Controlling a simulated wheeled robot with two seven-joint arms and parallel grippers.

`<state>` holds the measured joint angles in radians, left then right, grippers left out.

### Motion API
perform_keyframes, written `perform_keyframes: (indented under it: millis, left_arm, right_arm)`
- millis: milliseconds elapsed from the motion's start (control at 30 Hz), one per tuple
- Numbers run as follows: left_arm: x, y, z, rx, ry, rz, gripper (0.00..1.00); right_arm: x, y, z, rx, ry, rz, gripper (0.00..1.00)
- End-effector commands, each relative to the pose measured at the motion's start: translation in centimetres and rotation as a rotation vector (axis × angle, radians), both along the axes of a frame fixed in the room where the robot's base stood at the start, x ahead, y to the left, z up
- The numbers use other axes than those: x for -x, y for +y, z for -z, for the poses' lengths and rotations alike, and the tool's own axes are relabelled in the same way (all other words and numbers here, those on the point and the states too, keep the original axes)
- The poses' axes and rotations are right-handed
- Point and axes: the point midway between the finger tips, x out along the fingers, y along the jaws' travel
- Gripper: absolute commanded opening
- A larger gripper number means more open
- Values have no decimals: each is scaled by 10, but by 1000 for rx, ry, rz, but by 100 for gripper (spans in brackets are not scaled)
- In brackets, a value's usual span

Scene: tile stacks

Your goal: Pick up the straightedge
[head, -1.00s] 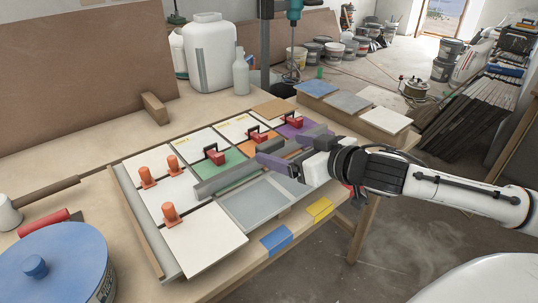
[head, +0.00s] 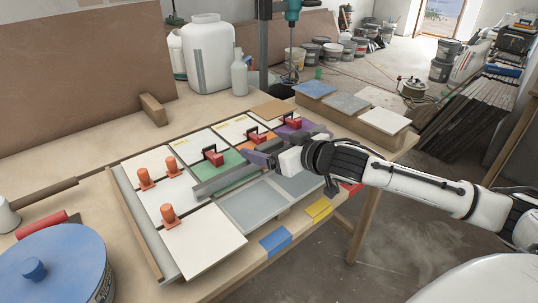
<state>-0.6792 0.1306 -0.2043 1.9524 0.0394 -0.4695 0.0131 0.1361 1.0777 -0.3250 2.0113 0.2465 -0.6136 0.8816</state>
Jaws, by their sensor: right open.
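The straightedge (head: 226,182) is a long grey metal bar. It lies across the tiles on the table, running from the green tile (head: 226,165) toward the back right. Its far part is hidden behind my right gripper. My right gripper (head: 271,151) is open and low over the bar's middle or far part, with one finger showing on the left and the other partly hidden. I cannot tell whether the fingers touch the bar. My left gripper is not in view.
Orange clips (head: 167,215) stand on the white tiles at left, and red-handled holders (head: 213,156) stand behind the bar. A blue lidded bucket (head: 50,268) is at front left. A white jug (head: 208,55) and bottle (head: 240,73) stand at the back. Sample tiles (head: 383,118) lie at the right.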

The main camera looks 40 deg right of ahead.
Motion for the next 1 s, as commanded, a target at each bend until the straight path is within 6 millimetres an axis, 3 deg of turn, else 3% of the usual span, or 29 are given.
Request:
perform_keyframes:
  millis: [233, 500, 600, 833, 1000]
  left_arm:
    - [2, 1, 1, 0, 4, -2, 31]
    - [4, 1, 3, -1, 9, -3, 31]
    - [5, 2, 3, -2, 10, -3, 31]
    - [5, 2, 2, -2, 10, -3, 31]
    - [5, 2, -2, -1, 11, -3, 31]
  right_arm:
    - [-1, 0, 1, 1, 1, -1, 84]
    - [-1, 0, 1, 1, 1, -1, 40]
    - [-1, 0, -1, 0, -2, -1, 28]
    - [-1, 0, -6, 1, -4, -2, 28]
    - [-1, 0, -35, 3, -8, -2, 28]
